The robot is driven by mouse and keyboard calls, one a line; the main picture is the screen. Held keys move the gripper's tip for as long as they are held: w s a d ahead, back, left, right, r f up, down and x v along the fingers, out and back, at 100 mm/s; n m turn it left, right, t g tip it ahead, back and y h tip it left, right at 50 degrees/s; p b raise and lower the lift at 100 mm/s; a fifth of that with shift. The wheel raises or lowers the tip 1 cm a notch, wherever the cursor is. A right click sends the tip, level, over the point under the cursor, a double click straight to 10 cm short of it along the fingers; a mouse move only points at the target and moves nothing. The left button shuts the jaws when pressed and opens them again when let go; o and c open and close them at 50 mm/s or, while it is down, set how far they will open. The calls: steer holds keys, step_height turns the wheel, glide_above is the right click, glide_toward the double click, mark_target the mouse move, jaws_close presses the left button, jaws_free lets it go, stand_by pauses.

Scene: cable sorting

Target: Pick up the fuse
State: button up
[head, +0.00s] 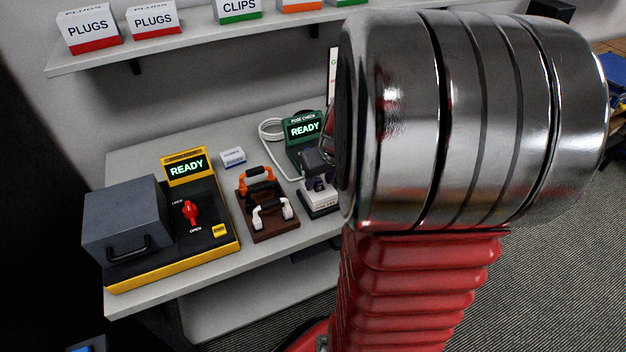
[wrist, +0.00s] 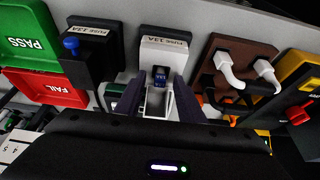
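My gripper (wrist: 160,90) is open, with one dark finger on each side of the fuse and a gap between. I cannot tell whether either finger touches it. In the head view my gripper (head: 318,168) is over the white block (head: 320,203) on the table, and the fuse cannot be made out clearly there.
A black block (wrist: 90,55) with a blue knob stands beside the white one. Green PASS (wrist: 28,42) and red FAIL (wrist: 50,88) bins lie left in the wrist view. A brown rack (head: 268,222), a yellow-edged tester (head: 175,255) and a green fuse checker (head: 303,128) crowd the table.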

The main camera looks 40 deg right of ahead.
stand_by(0.5)
jaws_close()
